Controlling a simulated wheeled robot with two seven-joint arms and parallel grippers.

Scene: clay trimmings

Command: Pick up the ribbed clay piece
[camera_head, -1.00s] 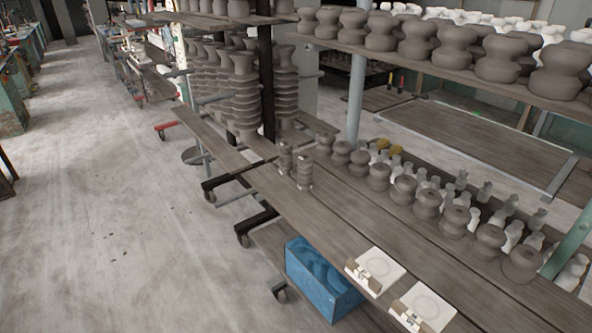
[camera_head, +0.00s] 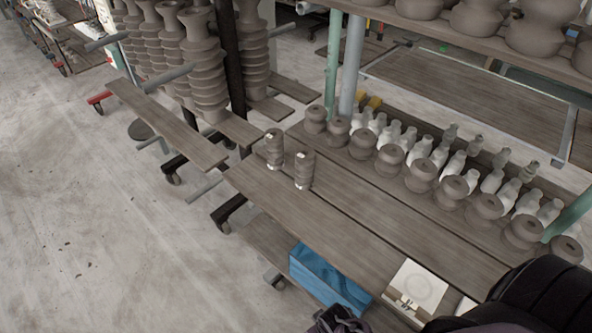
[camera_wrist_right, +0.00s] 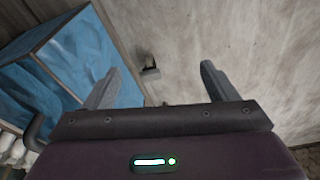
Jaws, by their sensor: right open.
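Two small ribbed clay pieces stand upright side by side on the front shelf boards in the head view. One grey-brown piece (camera_head: 274,149) is further back and left; the other (camera_head: 304,170) is nearer and right. Each has a small pale mark. I cannot tell which one the task means. My right gripper (camera_wrist_right: 161,69) is open and empty in the right wrist view, with a blue box and the floor beyond its fingers. Neither ribbed piece shows in that view. My dark right arm enters the head view at lower right. My left gripper is not in view.
The blue box (camera_head: 328,280) sits on a lower level below the shelf edge. White plaster slabs lie front right. Rows of clay knobs (camera_head: 420,176) and white pieces stand behind. Tall ribbed columns (camera_head: 203,70) and a dark post stand back left. Boards around the small pieces are bare.

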